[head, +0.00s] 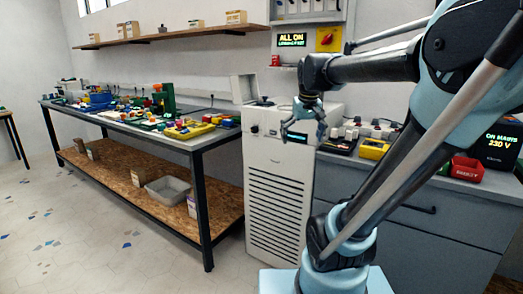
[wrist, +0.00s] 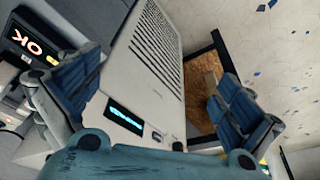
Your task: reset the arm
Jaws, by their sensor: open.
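My gripper (head: 305,127) hangs at the end of my raised arm, in front of the upper part of a white cabinet with a slotted front. In the wrist view my gripper (wrist: 155,105) is open, its two blue-padded fingers wide apart with nothing between them. The white cabinet (head: 278,190) fills the space beyond the fingers in the wrist view (wrist: 135,70), where its small lit display shows. I cannot tell the exact gap between my fingertips and the cabinet.
A long workbench (head: 190,143) with several colourful parts stands to the left; a grey bin (head: 168,190) sits on its lower shelf. A grey counter (head: 420,225) with a red tray (head: 466,168) and a yellow device (head: 374,149) is to the right. The floor (head: 90,245) at front left is clear.

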